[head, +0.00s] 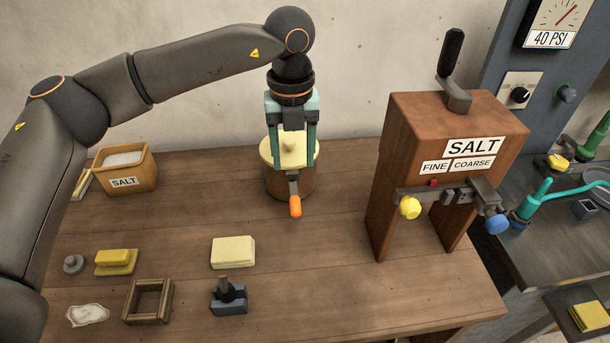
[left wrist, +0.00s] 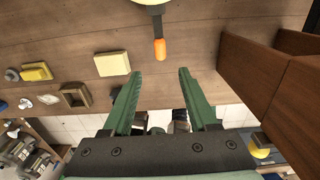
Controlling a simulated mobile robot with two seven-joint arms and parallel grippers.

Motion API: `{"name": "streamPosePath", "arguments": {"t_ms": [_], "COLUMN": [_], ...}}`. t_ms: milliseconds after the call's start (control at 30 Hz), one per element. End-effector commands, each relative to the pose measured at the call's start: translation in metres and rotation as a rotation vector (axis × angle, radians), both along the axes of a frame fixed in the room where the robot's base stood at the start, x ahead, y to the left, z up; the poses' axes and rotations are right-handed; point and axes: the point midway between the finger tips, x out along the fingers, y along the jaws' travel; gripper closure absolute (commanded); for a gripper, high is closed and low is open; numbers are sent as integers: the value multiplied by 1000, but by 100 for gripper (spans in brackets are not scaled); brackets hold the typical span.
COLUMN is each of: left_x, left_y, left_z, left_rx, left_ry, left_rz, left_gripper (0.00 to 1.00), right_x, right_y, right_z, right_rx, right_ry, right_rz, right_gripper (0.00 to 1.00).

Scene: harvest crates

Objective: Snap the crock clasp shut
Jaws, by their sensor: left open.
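The crock (head: 290,187) is a brown round pot with a cream lid (head: 268,152), standing on the wooden table. Its clasp (head: 293,188) is a grey metal lever with an orange tip (head: 295,207), lying down the crock's front side. I cannot tell whether it is latched. The orange tip also shows in the left wrist view (left wrist: 159,49), beyond the fingertips and roughly between their lines. My left gripper (head: 291,160) has teal fingers, open and empty, over the crock, hiding part of the lid. The fingers also show in the left wrist view (left wrist: 157,72). My right gripper is out of view.
A wooden salt mill (head: 440,125) with a yellow knob (head: 409,207) stands to the right. A salt box (head: 137,167) stands at the left. A pale block (head: 233,251), a small dark press (head: 229,297) and a wooden frame (head: 149,302) lie in front. Table right of the crock is clear.

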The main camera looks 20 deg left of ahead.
Motion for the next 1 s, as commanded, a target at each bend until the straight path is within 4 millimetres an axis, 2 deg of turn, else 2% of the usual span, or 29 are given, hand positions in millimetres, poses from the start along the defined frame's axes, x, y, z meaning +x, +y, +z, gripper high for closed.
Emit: {"name": "streamPosePath", "arguments": {"t_ms": [133,267,700,833,1000], "left_x": [0,-1,-1,0,0], "left_y": [1,1,0,1,0], "left_z": [-3,-18,-103,-117,-124], "left_rx": [3,3,1,2,0], "left_ry": [0,2,3,1,-1], "left_rz": [2,1,0,1,0], "left_gripper": [41,41,41,41,41], "right_x": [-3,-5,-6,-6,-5], "right_y": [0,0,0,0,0], "right_z": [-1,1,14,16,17], "right_rx": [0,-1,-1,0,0], "right_ry": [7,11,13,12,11], "right_rz": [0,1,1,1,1], "right_gripper": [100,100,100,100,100]}}
